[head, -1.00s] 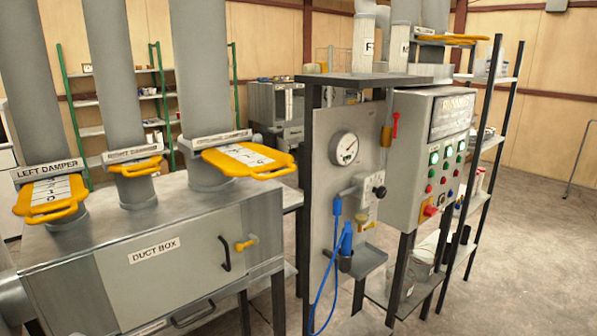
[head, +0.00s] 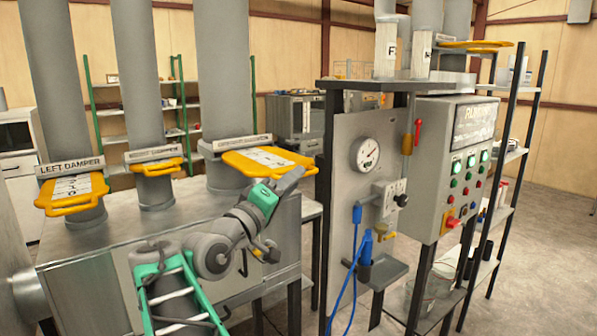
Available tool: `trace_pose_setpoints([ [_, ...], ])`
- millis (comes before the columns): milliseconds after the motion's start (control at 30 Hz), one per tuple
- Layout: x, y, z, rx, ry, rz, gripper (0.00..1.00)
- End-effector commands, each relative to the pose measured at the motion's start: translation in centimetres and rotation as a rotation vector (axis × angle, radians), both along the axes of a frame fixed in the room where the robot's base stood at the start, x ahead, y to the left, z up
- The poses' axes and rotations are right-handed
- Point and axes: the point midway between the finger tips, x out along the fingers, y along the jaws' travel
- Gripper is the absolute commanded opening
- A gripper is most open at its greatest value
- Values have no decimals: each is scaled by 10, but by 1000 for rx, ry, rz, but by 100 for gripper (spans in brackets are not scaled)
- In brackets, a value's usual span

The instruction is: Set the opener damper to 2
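The opener damper (head: 262,161) is a yellow slide plate with a white marked scale, set in the right-hand grey pipe above the duct box. It sticks out to the right, and its scale numbers are too small to read here. Its label (head: 242,143) is on the collar and is hard to read. My gripper (head: 298,178) is at the plate's front right edge, near the handle end. The fingers are small and partly hidden, so I cannot tell whether they touch or hold the handle.
The left damper (head: 75,190) and right damper (head: 155,166) are yellow plates on the other pipes. My arm covers much of the duct box front. A gauge panel (head: 345,215) and a control box (head: 433,185) stand close on the right.

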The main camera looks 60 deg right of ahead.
Motion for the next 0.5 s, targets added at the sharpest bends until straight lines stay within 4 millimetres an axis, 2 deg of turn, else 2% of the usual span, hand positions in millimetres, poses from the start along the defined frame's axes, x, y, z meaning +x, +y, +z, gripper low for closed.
trace_pose_setpoints([
  [100, -3, -20, 7, 1, 0, -2, 33],
  [200, -4, -28, 7, 2, 0, 0, 33],
  [467, -3, -30, 6, 2, -2, 4, 33],
  [500, -3, -30, 6, 2, -2, 4, 29],
])
